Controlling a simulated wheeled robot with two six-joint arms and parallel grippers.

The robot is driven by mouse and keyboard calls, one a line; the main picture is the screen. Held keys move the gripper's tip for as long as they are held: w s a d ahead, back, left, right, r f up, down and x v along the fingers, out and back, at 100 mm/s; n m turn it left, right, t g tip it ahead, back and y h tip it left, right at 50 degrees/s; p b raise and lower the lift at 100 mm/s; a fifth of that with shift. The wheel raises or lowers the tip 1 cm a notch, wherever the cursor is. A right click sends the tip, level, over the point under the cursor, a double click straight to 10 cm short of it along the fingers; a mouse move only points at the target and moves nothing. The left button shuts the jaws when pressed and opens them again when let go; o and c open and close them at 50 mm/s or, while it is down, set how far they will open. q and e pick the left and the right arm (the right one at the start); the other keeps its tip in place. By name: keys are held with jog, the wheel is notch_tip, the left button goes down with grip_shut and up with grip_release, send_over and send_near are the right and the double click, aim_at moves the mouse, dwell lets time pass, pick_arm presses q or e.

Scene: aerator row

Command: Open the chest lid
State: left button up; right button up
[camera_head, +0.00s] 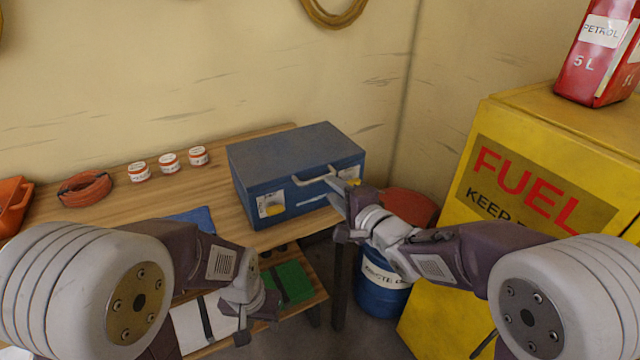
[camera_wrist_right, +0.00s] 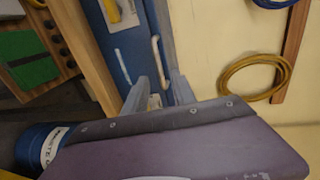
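The blue chest (camera_head: 292,165) stands on the wooden bench with its lid (camera_head: 295,145) closed. A pale bar handle (camera_head: 314,178) sits on its front; it also shows in the right wrist view (camera_wrist_right: 157,60). My right gripper (camera_head: 338,192) is at the chest's front, near the handle's right end. In the right wrist view its two fingers (camera_wrist_right: 158,92) are apart, with the handle in line with the gap; I cannot tell whether they touch it. My left gripper (camera_head: 250,305) is low in front of the bench, away from the chest; its fingers are not clear.
The wooden bench (camera_head: 110,205) carries several small jars (camera_head: 168,161), an orange coil (camera_head: 85,188) and an orange bin at the left edge. A blue drum (camera_head: 380,282) stands right of the bench. A yellow fuel cabinet (camera_head: 545,122) with a red petrol can (camera_head: 598,55) is at right.

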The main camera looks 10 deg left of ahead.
aim_at(321, 180)
jog(key=x, duration=0.7)
jog(key=shift+w+a+f, duration=0.1)
jog(key=shift+w+a, duration=0.15)
jog(key=shift+w, duration=0.05)
grip_shut()
dwell(0.9)
